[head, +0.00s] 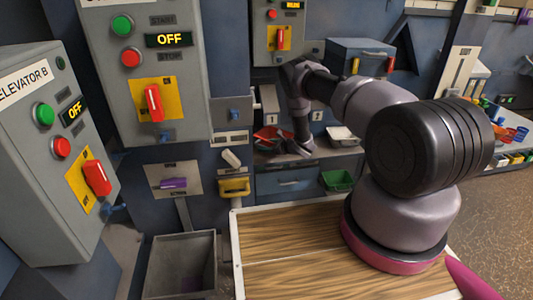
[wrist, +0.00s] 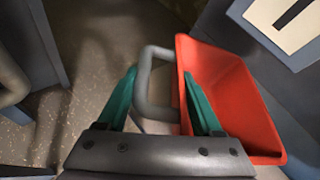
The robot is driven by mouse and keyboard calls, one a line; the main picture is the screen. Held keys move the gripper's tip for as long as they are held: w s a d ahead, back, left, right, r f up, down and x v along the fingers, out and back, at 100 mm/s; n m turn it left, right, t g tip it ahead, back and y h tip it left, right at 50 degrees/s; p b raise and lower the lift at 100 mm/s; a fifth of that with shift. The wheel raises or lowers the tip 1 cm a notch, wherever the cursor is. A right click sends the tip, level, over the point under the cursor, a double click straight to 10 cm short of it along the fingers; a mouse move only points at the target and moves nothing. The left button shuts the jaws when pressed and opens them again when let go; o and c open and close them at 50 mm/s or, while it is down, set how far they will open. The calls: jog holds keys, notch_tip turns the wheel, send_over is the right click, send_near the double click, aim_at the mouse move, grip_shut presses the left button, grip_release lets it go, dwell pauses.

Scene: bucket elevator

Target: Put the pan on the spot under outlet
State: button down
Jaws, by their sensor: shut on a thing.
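The red pan (wrist: 225,95) lies tilted across the right half of the wrist view, with a grey loop handle (wrist: 143,95) on its left side. My gripper (wrist: 160,75) has its two green fingers around the handle and is shut on it. In the head view, the end of my arm (head: 297,147) is at the back, and part of the red pan (head: 268,134) shows beside it near a shelf. Much of the pan is hidden there. I cannot tell which outlet or spot is meant.
A green bin (head: 337,180) and a pale tray (head: 343,136) are right of my gripper. White number cards (head: 270,119) hang behind. A blue drawer front (head: 287,181) lies below. Control boxes (head: 150,70) crowd the left, above an open grey bin (head: 180,265).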

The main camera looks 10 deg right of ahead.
notch_tip(320, 180, down, 4)
jog(key=shift+r, duration=0.2)
jog(key=shift+w+f, duration=0.15)
jog(key=shift+w, duration=0.05)
jog(key=shift+f, duration=0.1)
jog(key=shift+c, duration=0.2)
grip_release()
jog(key=shift+f, duration=0.1)
jog(key=v, duration=1.2)
